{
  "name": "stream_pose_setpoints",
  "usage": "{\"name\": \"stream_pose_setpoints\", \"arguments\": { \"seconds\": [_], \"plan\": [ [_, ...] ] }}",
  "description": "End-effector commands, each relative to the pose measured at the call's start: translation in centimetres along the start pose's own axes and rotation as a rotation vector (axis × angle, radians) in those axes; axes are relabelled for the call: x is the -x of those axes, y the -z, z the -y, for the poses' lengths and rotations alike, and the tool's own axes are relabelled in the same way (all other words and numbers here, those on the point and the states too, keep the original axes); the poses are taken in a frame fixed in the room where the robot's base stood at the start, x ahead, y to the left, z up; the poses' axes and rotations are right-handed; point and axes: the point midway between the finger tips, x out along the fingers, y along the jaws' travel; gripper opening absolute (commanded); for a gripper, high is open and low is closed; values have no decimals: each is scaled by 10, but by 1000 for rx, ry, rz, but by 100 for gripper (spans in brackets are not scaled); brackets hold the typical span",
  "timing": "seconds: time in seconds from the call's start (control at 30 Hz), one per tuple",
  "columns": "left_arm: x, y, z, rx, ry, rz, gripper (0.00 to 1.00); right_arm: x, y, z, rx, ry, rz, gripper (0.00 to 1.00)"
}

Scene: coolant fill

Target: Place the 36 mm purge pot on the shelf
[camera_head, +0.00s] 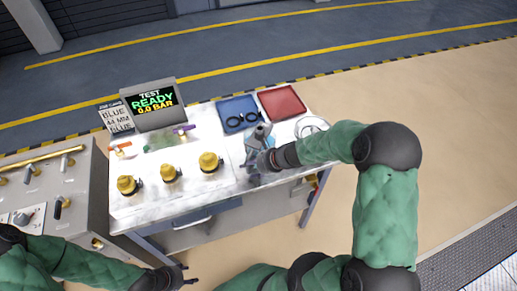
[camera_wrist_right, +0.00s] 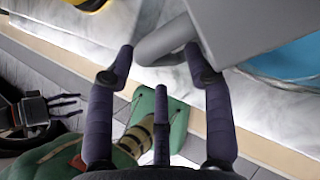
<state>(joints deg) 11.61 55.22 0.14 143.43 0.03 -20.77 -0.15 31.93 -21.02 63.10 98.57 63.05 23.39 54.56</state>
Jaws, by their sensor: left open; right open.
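I cannot tell which thing is the 36 mm purge pot; no 36 mm marking is readable. A grey, cone-topped vessel (camera_head: 257,135) stands at the right part of the white worktop (camera_head: 215,198). My right gripper (camera_head: 258,160) is beside it, partly hidden by its own arm and hand. In the right wrist view my right gripper (camera_wrist_right: 160,65) is open, its fingers on either side of a grey, handle-like bar (camera_wrist_right: 163,42) joined to a grey body (camera_wrist_right: 250,25). Contact is unclear. My left gripper (camera_head: 185,275) is open and empty in front of the bench. I cannot identify the shelf.
Three brass-topped fittings (camera_head: 210,162) stand on the worktop. Behind are a blue tray (camera_head: 229,106) with black rings, a red tray (camera_head: 283,102), and a display (camera_head: 153,103) reading READY. A card (camera_head: 116,117) reads BLUE 44 MM. A valve panel (camera_head: 50,190) stands left.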

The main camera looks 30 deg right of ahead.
Motion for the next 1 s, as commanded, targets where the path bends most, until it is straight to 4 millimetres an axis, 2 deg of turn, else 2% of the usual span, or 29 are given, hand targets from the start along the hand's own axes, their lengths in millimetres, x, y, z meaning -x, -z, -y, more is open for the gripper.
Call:
{"name": "stream_pose_setpoints", "arguments": {
  "seconds": [0.03,0.2,0.5,0.6,0.7,1.0],
  "plan": [
    [-5,0,2,0,0,0,52,-10,1,-1,2,-2,0,52],
    [-10,0,3,0,0,0,52,-28,0,-1,1,-2,0,52],
    [-9,0,3,0,0,0,52,-30,0,0,0,0,0,52],
    [-9,0,3,0,0,0,52,-30,0,-1,0,0,-1,24],
    [-9,0,3,0,0,0,52,-30,0,-1,0,0,0,0],
    [-9,0,3,0,0,0,52,-29,-2,2,4,4,2,0]
  ]
}}
